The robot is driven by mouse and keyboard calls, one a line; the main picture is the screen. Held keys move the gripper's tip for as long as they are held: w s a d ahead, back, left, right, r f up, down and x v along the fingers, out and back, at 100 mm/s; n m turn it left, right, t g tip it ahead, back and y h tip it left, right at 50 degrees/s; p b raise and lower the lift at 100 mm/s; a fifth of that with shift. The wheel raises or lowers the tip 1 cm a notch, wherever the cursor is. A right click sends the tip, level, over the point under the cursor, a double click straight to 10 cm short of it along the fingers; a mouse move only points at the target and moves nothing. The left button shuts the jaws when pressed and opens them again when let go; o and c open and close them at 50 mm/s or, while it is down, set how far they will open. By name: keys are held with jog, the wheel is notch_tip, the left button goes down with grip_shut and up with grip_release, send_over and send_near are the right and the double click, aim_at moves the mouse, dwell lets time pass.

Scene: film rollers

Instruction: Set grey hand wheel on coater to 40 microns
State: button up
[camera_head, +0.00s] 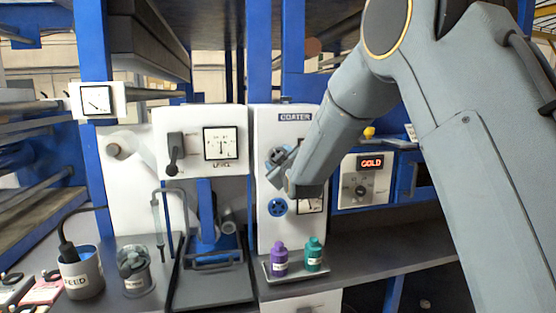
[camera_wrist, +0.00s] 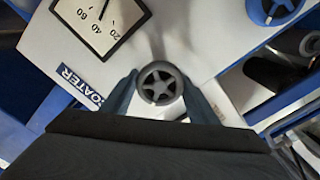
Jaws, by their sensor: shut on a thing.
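The grey hand wheel (camera_wrist: 160,84) is a small spoked wheel on the white front of the coater (camera_head: 265,122). My gripper (camera_wrist: 163,90) has a finger on each side of the wheel and is shut on it. In the head view my gripper (camera_head: 282,160) is at the wheel, covering part of it. The coater's gauge (camera_wrist: 128,38) is upside down in the wrist view, with 20, 40 and 60 marks. Its needle tip points near the 40; the exact reading cannot be told.
A blue wheel (camera_head: 278,207) is on the coater below the grey one. A purple bottle (camera_head: 280,262) and a green bottle (camera_head: 313,257) stand on a tray beneath.

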jog(key=o, duration=1)
jog(key=shift+o, duration=0.2)
jog(key=b+v, duration=0.2)
jog(key=v, duration=0.6)
